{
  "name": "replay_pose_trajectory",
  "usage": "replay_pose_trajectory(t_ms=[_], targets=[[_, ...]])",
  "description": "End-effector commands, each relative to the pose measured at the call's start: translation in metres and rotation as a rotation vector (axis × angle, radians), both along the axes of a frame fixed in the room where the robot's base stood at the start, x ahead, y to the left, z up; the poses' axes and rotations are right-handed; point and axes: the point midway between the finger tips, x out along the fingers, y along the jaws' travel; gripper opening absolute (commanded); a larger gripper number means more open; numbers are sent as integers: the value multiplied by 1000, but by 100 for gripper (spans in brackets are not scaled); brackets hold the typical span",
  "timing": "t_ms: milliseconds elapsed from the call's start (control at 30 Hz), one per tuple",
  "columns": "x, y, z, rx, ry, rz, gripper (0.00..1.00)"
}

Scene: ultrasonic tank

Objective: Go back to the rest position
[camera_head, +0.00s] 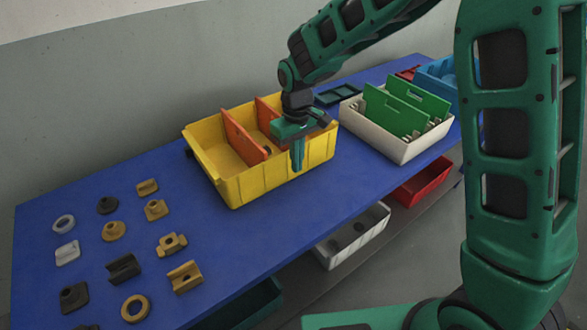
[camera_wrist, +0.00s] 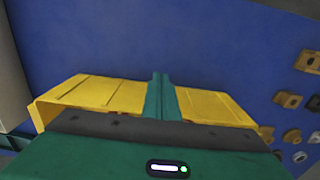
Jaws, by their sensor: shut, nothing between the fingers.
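My gripper (camera_head: 297,157) is shut and empty, pointing down in front of the yellow bin's near right wall in the head view. Its closed fingers also show in the wrist view (camera_wrist: 161,97). The yellow bin (camera_head: 265,183) stands on the blue table (camera_head: 217,236) and has orange dividers (camera_head: 243,137). In the wrist view part of the yellow bin (camera_wrist: 95,90) shows on both sides of the fingers. I cannot tell whether the fingers touch the bin. The gripper and arm hide part of the bin's right side.
A white bin (camera_head: 397,149) with green dividers (camera_head: 408,103) stands right of the yellow bin. Several small parts, including a ring (camera_head: 135,307) and a brown block (camera_head: 185,277), lie at the left. A blue bin (camera_head: 437,82) stands at the far right. Lower bins (camera_head: 352,237) sit below.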

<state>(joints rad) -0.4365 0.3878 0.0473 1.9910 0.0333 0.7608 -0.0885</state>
Motion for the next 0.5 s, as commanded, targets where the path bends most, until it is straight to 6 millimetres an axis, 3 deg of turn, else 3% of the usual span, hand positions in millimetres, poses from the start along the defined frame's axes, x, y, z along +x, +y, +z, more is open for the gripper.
replay_pose_trajectory(t_ms=[200, 500], targets=[[0, 0, 39, 1, -2, 1, 0], [-1, 0, 56, -2, 3, 0, 0]])
